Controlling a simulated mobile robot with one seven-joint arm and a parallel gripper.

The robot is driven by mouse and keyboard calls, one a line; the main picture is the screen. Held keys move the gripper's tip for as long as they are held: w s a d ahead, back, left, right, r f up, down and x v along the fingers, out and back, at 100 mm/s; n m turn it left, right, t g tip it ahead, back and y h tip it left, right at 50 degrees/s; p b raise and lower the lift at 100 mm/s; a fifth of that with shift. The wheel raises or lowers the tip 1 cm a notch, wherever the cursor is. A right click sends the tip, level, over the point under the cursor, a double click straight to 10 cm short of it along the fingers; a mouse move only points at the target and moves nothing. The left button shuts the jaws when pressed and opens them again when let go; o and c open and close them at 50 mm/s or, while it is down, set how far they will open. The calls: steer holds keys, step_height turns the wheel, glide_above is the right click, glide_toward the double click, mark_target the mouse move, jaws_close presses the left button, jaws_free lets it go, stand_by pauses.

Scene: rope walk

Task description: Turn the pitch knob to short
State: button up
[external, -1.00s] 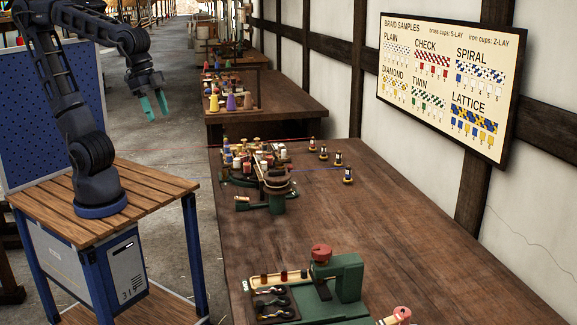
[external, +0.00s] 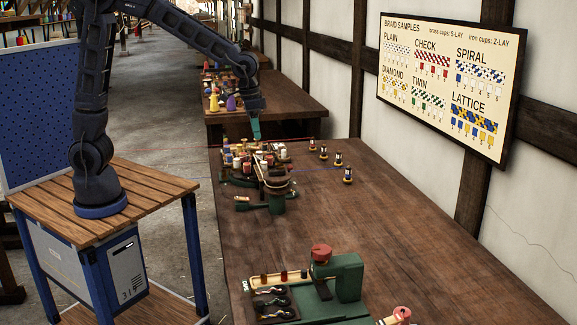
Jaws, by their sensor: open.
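My gripper (external: 255,131), with teal fingers, points down above the far end of the braiding machine (external: 276,205), a green and dark device crowded with several coloured bobbins. The gripper is open, and I see nothing between its fingers. I cannot pick out the pitch knob for certain or read any short mark. A red round knob (external: 321,252) tops a green machine (external: 348,277) at the front of the bench, well away from my gripper.
The long wooden bench (external: 400,235) is clear on its right. Several small bobbins (external: 347,175) stand right of the braiding machine. A samples board (external: 445,85) hangs on the wall. Coloured cones (external: 231,102) stand on a farther table.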

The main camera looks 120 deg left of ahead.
steer(key=s+a+f+n+g+h, duration=0.1)
steer(key=a+f+n, duration=0.1)
steer(key=a+f, duration=0.8)
steer(key=s+a+f+n, duration=0.1)
steer(key=a+f+n, duration=0.1)
steer(key=a+f, duration=0.8)
steer(key=f, duration=0.2)
steer(key=a+f, duration=0.1)
steer(key=f, duration=0.4)
steer(key=shift+w+a+f, duration=0.2)
steer(key=shift+a+f, duration=0.1)
steer(key=shift+f, duration=0.05)
steer(key=c, duration=1)
